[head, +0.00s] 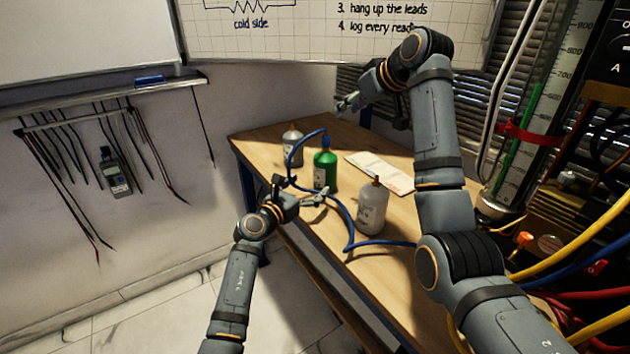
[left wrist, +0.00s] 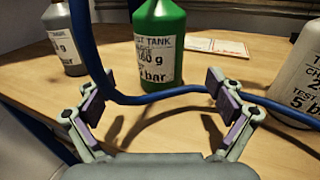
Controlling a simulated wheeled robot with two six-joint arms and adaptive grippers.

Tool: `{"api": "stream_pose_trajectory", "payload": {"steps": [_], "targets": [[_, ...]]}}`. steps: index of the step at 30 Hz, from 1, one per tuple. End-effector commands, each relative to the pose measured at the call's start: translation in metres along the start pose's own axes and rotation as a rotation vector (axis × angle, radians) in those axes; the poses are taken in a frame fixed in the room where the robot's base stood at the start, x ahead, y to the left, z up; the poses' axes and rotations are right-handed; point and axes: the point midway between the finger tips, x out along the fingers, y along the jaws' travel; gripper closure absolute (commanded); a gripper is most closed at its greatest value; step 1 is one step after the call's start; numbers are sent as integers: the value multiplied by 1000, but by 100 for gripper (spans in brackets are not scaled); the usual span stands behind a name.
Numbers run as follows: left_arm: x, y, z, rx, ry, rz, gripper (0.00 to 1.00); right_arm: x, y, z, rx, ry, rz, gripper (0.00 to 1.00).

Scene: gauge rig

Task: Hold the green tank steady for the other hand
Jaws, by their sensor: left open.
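The green tank (head: 325,172) stands upright on the table, with a blue top and a white label. In the left wrist view the green tank (left wrist: 160,40) is ahead, between my left fingers but beyond their tips; its top is cut off. My left gripper (head: 300,189) is open and empty, apart from the tank. A blue hose (head: 291,150) arcs from the tank's top. It also shows in the left wrist view (left wrist: 150,98), crossing low between tank and gripper. My right gripper (head: 347,103) is raised above the table's far end, away from the tank; its jaws are too small to read.
A grey tank (head: 292,150) stands left of the green one and a white tank (head: 373,210) right of it. A printed sheet (head: 385,172) lies behind them. The table's left edge (head: 262,200) is near my left gripper.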

Motion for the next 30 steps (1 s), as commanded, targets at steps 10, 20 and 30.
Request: {"api": "stream_pose_trajectory", "payload": {"steps": [10, 20, 30], "targets": [[53, 0, 0, -2, 0, 0, 7, 0, 0, 0, 0, 0, 0, 62], [59, 0, 0, -1, 1, 1, 7, 0, 0, 0, 0, 0, 0, 62], [58, 0, 0, -1, 1, 1, 47, 0, 0, 0, 0, 0, 0, 62]]}}
